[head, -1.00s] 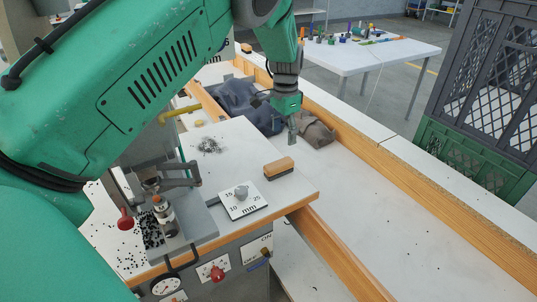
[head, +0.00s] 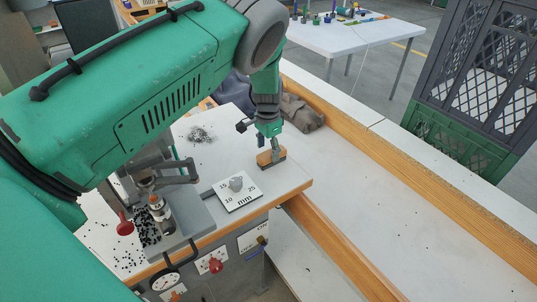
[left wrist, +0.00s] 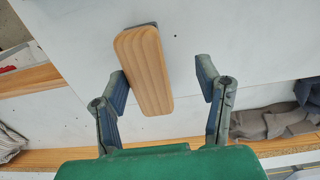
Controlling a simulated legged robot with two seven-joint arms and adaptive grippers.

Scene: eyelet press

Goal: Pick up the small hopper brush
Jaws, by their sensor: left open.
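The small hopper brush (head: 266,158) has a wooden back and dark bristles. It lies on the white top of the press table in the head view. My left gripper (head: 271,148) is right over it, fingers pointing down. In the left wrist view the brush's wooden back (left wrist: 146,70) reaches between the two open fingers of the left gripper (left wrist: 163,88). The left finger looks close to the brush, and a gap shows at the right finger. I cannot tell whether either touches. My right gripper is not in view.
The eyelet press (head: 160,205) stands left of the brush, with a white dial plate (head: 239,192) between them. Grey shavings (head: 201,134) lie behind. A brown cloth (head: 301,113) lies beyond the gripper. A wooden rail (head: 400,162) runs along the right. A dark crate (head: 492,70) stands far right.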

